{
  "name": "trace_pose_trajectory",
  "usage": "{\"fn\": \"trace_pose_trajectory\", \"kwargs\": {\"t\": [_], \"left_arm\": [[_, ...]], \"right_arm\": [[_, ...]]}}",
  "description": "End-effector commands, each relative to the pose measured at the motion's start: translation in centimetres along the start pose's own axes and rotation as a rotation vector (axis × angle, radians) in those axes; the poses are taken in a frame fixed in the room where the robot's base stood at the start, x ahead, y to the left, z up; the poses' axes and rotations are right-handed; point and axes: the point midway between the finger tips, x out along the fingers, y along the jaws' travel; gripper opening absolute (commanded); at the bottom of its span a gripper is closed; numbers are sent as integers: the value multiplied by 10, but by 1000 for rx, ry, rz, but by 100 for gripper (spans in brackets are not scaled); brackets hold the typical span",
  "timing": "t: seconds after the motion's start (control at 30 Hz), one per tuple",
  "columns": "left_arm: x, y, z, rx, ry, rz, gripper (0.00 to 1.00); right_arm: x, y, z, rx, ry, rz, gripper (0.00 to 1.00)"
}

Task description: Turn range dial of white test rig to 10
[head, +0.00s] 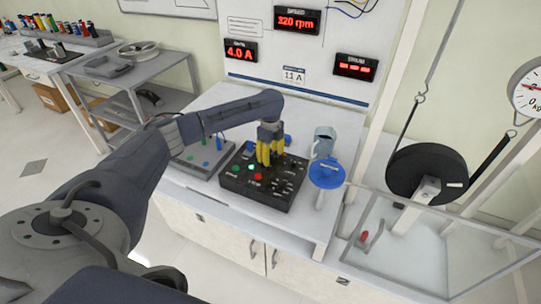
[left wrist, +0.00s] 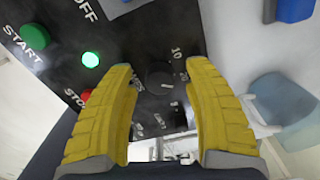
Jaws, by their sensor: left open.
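A black control box (head: 262,184) with buttons and printed labels sits on the white bench in the head view. In the left wrist view, a dark round dial (left wrist: 158,77) is on its face, with the label 10 (left wrist: 176,52) beside it; other labels around the dial are too small or covered to read. I cannot tell where the dial points. My left gripper (head: 268,158) is over the box, its yellow fingers open and pointing down. In the left wrist view the fingers (left wrist: 159,66) stand on either side of the dial; contact is unclear.
A grey panel (head: 190,158) with coloured knobs is left of the box. A blue-topped object (head: 326,174) and a grey-blue mug (head: 323,143) stand close on the right. A green light (left wrist: 90,59) is lit.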

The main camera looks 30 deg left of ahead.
Motion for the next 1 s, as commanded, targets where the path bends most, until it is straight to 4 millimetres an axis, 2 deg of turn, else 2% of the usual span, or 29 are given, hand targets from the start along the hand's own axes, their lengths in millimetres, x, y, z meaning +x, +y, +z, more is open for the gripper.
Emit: {"fn": "trace_pose_trajectory", "kwargs": {"t": [0.37,0.8,1.0], "left_arm": [[2,0,0,0,0,1,52],[2,0,0,0,0,0,0],[2,0,0,-2,0,0,0]], "right_arm": [[0,0,0,0,0,0,44],[0,0,0,0,0,0,44],[0,-1,0,0,1,-1,44]]}}
